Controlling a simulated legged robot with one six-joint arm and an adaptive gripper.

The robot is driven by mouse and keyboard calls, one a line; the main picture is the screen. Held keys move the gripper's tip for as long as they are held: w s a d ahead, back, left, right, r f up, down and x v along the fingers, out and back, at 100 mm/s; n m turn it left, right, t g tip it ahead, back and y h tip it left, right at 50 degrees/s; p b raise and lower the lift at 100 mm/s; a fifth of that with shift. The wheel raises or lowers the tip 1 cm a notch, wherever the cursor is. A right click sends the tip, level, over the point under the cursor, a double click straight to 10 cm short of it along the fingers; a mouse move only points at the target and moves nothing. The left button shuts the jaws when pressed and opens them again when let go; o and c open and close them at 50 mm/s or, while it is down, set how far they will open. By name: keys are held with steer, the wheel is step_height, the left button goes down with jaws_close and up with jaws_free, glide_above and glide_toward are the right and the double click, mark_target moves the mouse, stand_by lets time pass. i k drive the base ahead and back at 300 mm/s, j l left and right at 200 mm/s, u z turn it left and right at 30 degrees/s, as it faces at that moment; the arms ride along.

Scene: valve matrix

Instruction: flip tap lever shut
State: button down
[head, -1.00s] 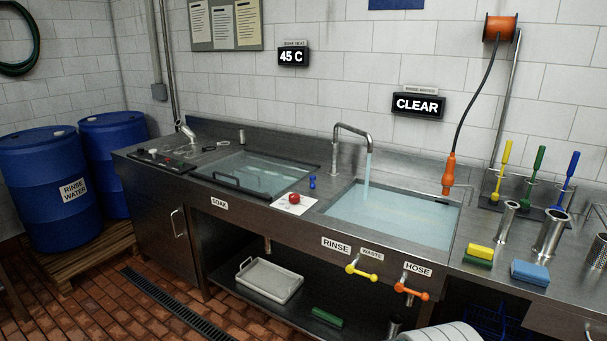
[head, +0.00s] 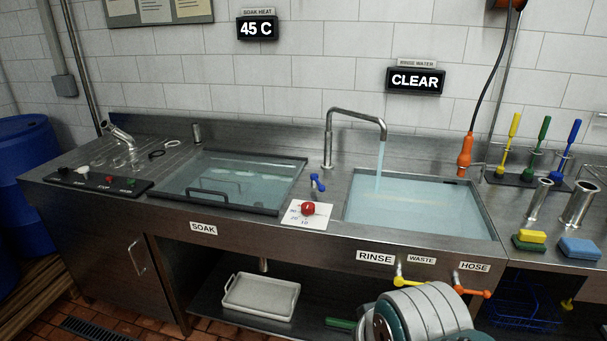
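The steel tap (head: 354,114) stands behind the rinse basin (head: 418,213), and water (head: 380,163) runs from its spout into the basin. A small blue lever (head: 317,183) stands on the counter left of the basin, just in front of the tap's base. Nothing touches it. My gripper's fingers are not in view; only a rounded grey and white part of my arm shows at the bottom right, well below the blue lever and in front of the counter.
A red knob (head: 308,208) on a white dial plate sits in front of the blue lever. The covered soak basin (head: 229,181) is to the left. Yellow and orange handles (head: 473,292) stick out below the counter front. Sponges (head: 580,248) and brushes stand at the right.

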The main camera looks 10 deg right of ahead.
mark_target(321, 188)
steer(key=i+j+z, duration=0.25)
steer(key=i+j, duration=0.2)
steer(key=j, duration=0.3)
steer(key=i+j+z, duration=0.15)
steer(key=j, duration=0.25)
steer(key=i+z, duration=0.1)
steer(key=i, duration=0.95)
